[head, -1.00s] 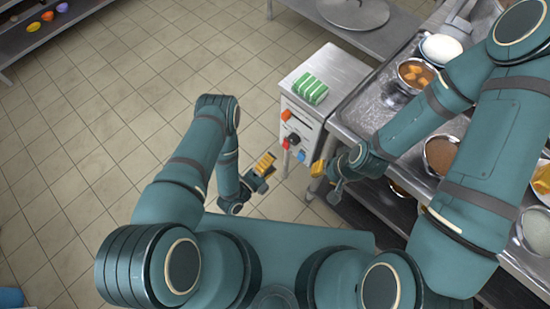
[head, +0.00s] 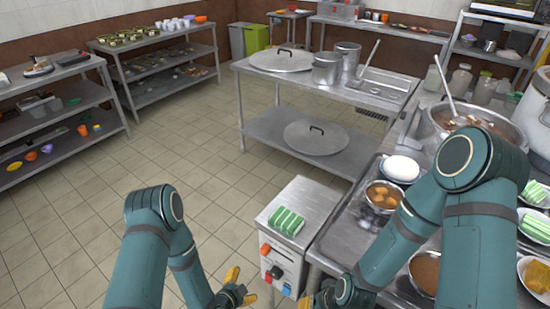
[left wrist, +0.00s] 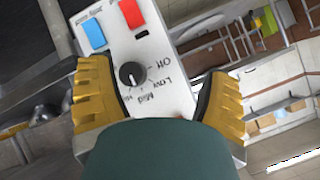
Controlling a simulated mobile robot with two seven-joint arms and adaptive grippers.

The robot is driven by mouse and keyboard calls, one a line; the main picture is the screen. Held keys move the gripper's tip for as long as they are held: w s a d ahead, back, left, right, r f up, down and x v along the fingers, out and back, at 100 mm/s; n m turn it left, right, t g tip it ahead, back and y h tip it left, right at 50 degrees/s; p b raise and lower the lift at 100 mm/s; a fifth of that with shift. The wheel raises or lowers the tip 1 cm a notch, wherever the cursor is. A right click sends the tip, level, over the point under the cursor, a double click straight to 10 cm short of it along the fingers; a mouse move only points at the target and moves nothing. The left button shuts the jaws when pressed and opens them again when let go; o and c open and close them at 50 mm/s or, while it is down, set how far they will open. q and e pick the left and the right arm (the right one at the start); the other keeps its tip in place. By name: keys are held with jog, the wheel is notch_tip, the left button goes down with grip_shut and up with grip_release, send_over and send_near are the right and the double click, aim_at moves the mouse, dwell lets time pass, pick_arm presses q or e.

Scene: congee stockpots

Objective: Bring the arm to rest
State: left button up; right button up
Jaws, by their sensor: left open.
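My left arm is bent at the left of the head view. Its gripper (head: 240,286) is low in the picture, open and empty, just left of a white control box (head: 292,262). In the left wrist view the two yellow fingers stand apart (left wrist: 160,82), with the box's knob (left wrist: 131,74) and red and blue switches seen beyond them. My right arm reaches over the steel counter from the right. Its gripper (head: 315,298) is at the bottom edge, partly cut off, and its jaws cannot be made out.
A green-and-white striped block (head: 286,221) lies on the box. The steel counter (head: 345,236) at right holds bowls and a large stockpot (head: 472,126). A steel table (head: 290,77) with pots stands behind. Tiled floor (head: 90,222) is clear at left.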

pick_arm(q)
jog(key=s+r+n+g+y, duration=0.1)
jog(key=s+r+n+g, duration=0.7)
jog(key=s+r+n, duration=0.3)
jog(key=s+n, duration=0.1)
jog(key=n, duration=0.2)
jog(key=shift+s+d, duration=0.15)
dwell(1.0)
